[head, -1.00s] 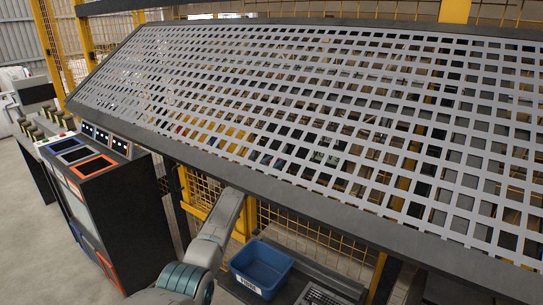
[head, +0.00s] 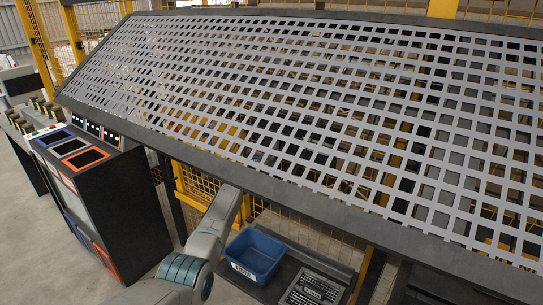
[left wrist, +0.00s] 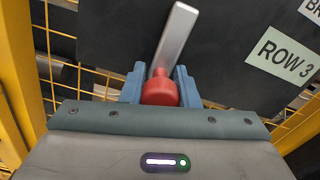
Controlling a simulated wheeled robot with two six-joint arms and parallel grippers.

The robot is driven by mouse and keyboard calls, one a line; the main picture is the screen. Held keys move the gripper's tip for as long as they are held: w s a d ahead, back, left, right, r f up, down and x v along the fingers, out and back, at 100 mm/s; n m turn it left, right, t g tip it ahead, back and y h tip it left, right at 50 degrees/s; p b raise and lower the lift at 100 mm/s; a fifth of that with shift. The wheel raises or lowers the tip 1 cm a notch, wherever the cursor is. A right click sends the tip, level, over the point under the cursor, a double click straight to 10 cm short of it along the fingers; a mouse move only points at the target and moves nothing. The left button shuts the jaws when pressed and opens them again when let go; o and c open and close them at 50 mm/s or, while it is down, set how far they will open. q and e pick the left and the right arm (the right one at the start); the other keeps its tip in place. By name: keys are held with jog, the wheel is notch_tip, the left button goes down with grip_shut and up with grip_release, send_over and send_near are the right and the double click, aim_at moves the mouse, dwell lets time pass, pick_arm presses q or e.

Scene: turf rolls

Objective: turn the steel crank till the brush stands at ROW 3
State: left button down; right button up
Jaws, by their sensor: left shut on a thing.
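In the left wrist view my left gripper (left wrist: 160,90) is shut on the red knob (left wrist: 160,92) of the steel crank. The flat steel crank arm (left wrist: 176,38) runs from the knob up and slightly right across a dark panel (left wrist: 115,35). A pale green label reading ROW 3 (left wrist: 284,57) is on the dark panel, right of the crank. In the head view my left arm reaches under the perforated panel, which hides the gripper. I cannot make out the brush. My right gripper is in neither view.
A large sloping perforated panel (head: 300,95) fills the head view above my arm. A blue bin (head: 255,254) and a dark grey crate (head: 315,289) sit below it. A black cabinet (head: 125,190) stands at left. Yellow posts and mesh (left wrist: 52,55) flank the crank.

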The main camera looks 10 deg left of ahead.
pick_arm(q)
jog(key=c, duration=1.1)
grip_release()
jog(key=shift+s+a+p, duration=0.25)
jog(key=shift+s+p, duration=0.3)
jog(key=shift+s, duration=0.1)
jog(key=p+v, duration=0.2)
jog(key=v, duration=0.7)
jog(key=shift+s, duration=0.15)
jog(key=shift+f, duration=0.1)
